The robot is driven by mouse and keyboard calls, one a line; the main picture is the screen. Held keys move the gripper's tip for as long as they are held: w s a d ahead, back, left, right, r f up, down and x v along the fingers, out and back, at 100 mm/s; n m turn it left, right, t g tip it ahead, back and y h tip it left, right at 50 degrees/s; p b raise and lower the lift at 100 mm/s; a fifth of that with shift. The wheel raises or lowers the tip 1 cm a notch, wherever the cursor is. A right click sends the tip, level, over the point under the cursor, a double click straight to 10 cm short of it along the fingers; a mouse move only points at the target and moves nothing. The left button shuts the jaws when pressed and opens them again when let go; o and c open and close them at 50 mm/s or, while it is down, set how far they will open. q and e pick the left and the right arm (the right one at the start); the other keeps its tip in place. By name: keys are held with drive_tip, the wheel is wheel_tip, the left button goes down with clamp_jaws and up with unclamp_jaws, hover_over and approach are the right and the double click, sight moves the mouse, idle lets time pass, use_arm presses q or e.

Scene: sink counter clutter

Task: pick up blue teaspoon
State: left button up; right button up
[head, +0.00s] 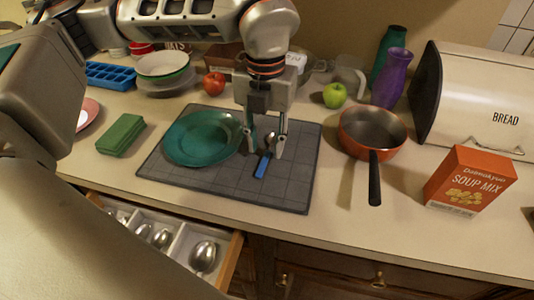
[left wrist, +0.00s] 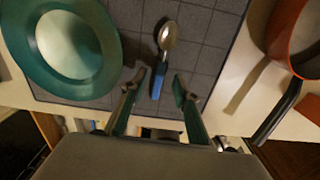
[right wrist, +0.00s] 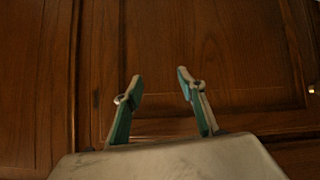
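The blue teaspoon (head: 263,163) has a blue handle and a metal bowl. It lies on the grey mat (head: 290,190), to the right of the teal plate (head: 202,137). My left gripper (head: 264,148) is open above the spoon. In the left wrist view, the spoon (left wrist: 166,42) lies between the open fingers of my left gripper (left wrist: 158,88), its bowl pointing away and its handle towards the palm; I see no contact. My right gripper (right wrist: 158,88) is open and empty, facing wooden cabinet doors.
An orange pan (head: 372,130) stands right of the mat, with a soup mix box (head: 470,180) and a bread box (head: 475,95) beyond. A green sponge or cloth (head: 121,134) lies to the left. An open drawer (head: 172,240) with several spoons juts out below the counter.

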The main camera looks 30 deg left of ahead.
use_arm(q)
wheel_tip(320, 180, down, 2)
drive_tip(key=shift+f, duration=0.1)
clamp_jaws()
